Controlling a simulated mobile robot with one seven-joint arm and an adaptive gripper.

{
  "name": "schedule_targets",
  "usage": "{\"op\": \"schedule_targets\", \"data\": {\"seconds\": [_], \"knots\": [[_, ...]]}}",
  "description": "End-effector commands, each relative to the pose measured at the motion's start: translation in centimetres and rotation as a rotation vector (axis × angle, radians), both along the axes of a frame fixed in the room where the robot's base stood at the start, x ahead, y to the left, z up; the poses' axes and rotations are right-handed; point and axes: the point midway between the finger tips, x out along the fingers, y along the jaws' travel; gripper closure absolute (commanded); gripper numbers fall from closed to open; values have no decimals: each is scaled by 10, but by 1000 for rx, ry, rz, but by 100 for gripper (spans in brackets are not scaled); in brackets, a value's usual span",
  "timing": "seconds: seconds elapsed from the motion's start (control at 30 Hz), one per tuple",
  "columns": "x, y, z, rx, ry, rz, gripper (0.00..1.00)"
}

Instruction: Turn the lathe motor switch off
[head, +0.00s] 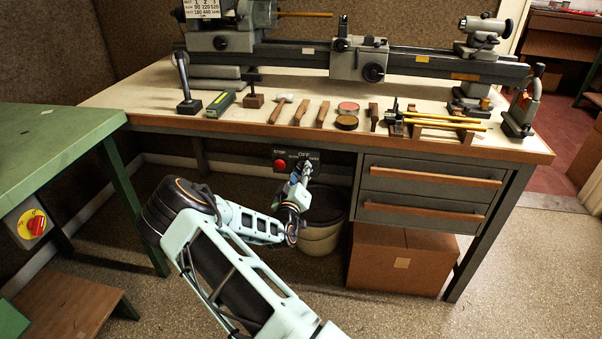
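The dark switch panel (267,156) hangs under the front edge of the lathe bench. It has a red button (280,165) marked STOP at its left and an OFF label at its top, with smaller lettering below. My gripper (305,168) is at the right half of this panel, just under the OFF label. It hides the switch handle there, so the handle's position cannot be seen. Whether the fingers touch it, or are open or shut, is too small to tell. The lathe (290,52) stands along the back of the bench.
The bench (120,100) holds a row of hand tools and tins along its front. Drawers (425,187) are right of the panel, above a cardboard box (400,260). A bin (325,215) stands behind my arm. A green table (55,140) at left carries a red-and-yellow rotary switch (36,225).

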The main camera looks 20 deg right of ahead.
Motion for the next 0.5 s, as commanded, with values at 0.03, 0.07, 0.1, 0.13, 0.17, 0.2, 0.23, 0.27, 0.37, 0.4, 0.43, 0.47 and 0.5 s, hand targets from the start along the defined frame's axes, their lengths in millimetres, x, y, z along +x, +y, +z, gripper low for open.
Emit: {"op": "schedule_targets", "data": {"seconds": [0.03, 0.07, 0.1, 0.13, 0.17, 0.2, 0.23, 0.27, 0.37, 0.4, 0.43, 0.47, 0.5], "knots": [[0, 0, 0, 0, 0, 0, 72], [0, 0, 0, 0, 0, 0, 72], [0, 0, 0, 0, 0, 0, 75], [0, 0, 0, 0, 0, 0, 78], [0, 0, 0, 0, 0, 0, 81], [0, 0, 0, 0, 0, 0, 86], [0, 0, 0, 0, 0, 0, 89], [0, 0, 0, 0, 0, 0, 92], [0, 0, 0, 0, 0, 0, 100], [0, 0, 0, 0, 0, 0, 100], [0, 0, 0, 0, 0, 0, 100], [0, 0, 0, 0, 0, 0, 100], [0, 0, 0, 0, 0, 0, 100]]}}
